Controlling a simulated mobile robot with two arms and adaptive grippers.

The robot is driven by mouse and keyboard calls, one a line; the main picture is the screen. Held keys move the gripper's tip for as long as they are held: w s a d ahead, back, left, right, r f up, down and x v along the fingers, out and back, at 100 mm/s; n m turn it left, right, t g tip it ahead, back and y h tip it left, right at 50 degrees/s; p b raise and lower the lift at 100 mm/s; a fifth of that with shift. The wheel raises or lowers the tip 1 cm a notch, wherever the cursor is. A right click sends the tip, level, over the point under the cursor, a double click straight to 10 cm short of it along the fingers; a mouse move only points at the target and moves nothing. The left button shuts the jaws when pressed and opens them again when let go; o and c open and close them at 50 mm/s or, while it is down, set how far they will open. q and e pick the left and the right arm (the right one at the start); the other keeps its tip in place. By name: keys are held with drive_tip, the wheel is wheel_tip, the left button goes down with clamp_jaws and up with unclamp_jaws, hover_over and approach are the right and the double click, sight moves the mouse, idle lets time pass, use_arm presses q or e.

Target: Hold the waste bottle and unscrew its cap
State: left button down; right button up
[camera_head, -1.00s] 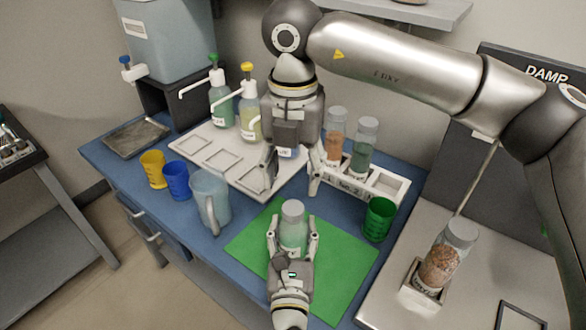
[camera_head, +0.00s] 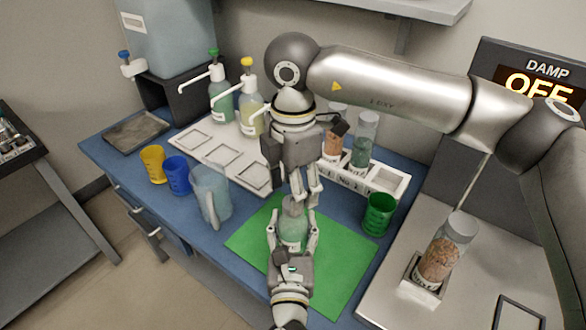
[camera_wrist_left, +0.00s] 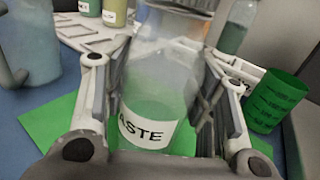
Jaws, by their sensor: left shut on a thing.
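The waste bottle (camera_head: 292,232) stands on the green mat (camera_head: 345,263). It is clear with green liquid and a white label, partly readable as "ASTE" in the left wrist view (camera_wrist_left: 147,125). My left gripper (camera_head: 292,238) comes from the front and is shut on the bottle body, one finger on each side. The bottle's cap (camera_head: 293,203) shows only partly at the top. My right gripper (camera_head: 306,198) points down from above, its fingers at the cap. The fingers overlap in this view, so I cannot tell whether they grip the cap.
A clear jug (camera_head: 208,192), blue cup (camera_head: 176,175) and yellow cup (camera_head: 153,163) stand to the left. A green cup (camera_head: 378,213) and a white rack (camera_head: 388,184) with bottles stand to the right. Pump bottles (camera_head: 221,101) stand behind. The mat's right part is clear.

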sight(286, 201)
use_arm(q)
drive_tip(key=shift+f, duration=0.1)
use_arm(e)
drive_tip(key=shift+f, duration=1.65)
